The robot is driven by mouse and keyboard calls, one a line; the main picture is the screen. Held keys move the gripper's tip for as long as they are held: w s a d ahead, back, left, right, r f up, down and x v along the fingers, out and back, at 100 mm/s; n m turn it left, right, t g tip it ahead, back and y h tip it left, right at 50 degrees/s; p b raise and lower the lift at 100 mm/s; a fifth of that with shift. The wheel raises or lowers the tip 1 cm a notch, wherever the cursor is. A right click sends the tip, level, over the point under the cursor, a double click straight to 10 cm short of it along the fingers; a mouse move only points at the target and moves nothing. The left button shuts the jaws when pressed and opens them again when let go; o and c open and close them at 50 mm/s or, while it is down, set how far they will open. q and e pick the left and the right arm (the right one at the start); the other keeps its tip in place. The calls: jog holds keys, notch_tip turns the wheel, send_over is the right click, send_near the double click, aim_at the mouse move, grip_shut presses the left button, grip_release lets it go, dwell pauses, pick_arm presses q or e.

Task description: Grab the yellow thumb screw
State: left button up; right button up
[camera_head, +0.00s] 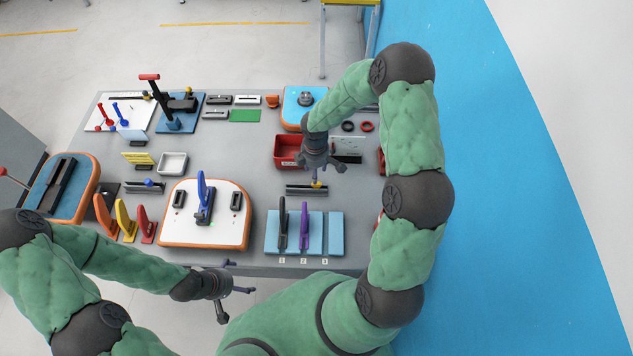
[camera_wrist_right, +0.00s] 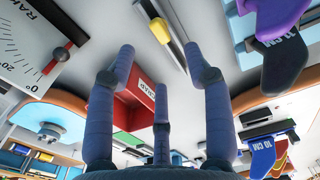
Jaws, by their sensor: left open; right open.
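The yellow thumb screw (camera_head: 317,184) sits on a dark slotted rail (camera_head: 298,190) in the middle of the grey table. It also shows as a yellow piece on the rail in the right wrist view (camera_wrist_right: 160,30), beyond the fingertips. My right gripper (camera_head: 323,171) is open and empty, hanging just above and behind the screw in the head view; in the wrist view (camera_wrist_right: 160,62) its fingers are spread around empty space. I cannot tell the exact gap to the screw. My left gripper (camera_head: 236,298) is open and empty, off the table's front edge.
A red bin (camera_head: 288,150) stands left of my right gripper. A light-blue board (camera_head: 275,240) with black and purple pieces lies in front of the rail. A white board (camera_head: 215,228) with a blue lever is left.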

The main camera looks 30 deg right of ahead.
aim_at(316, 186)
jog(key=shift+f, duration=0.7)
jog(key=shift+w+d+f, duration=0.1)
jog(key=shift+f, duration=0.5)
jog(key=f, duration=0.5)
jog(key=shift+d, duration=0.2)
jog(key=c, duration=0.9)
